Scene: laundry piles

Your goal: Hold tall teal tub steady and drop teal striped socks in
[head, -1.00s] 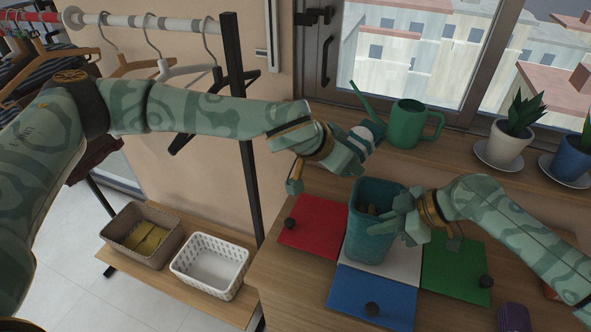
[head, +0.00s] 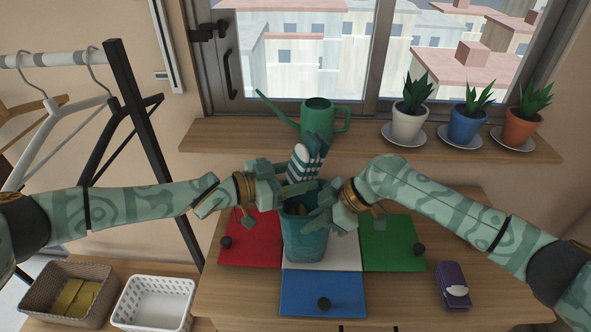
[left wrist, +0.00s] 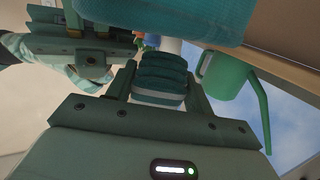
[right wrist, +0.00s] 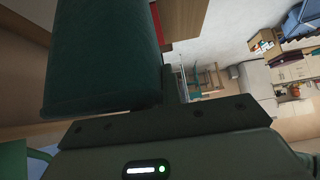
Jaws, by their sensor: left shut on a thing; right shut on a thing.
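The tall teal tub (head: 304,243) stands on the white panel of the table; its wall also fills the upper left of the right wrist view (right wrist: 100,60). Something brownish shows inside it. My right gripper (head: 320,208) is shut on the tub's right rim. The teal striped socks (head: 303,162), with white bands, stick up above the tub's back. My left gripper (head: 288,187) is shut on them beside the tub's upper left; the folded socks show between its fingers in the left wrist view (left wrist: 160,80). The socks' lower end is hidden behind gripper and rim.
Red (head: 255,243), green (head: 393,245) and blue (head: 322,294) panels with black knobs surround the tub. A purple object (head: 453,286) lies at right. A green watering can (head: 318,117) and potted plants (head: 467,123) stand on the sill behind. Two baskets (head: 153,304) sit low at left.

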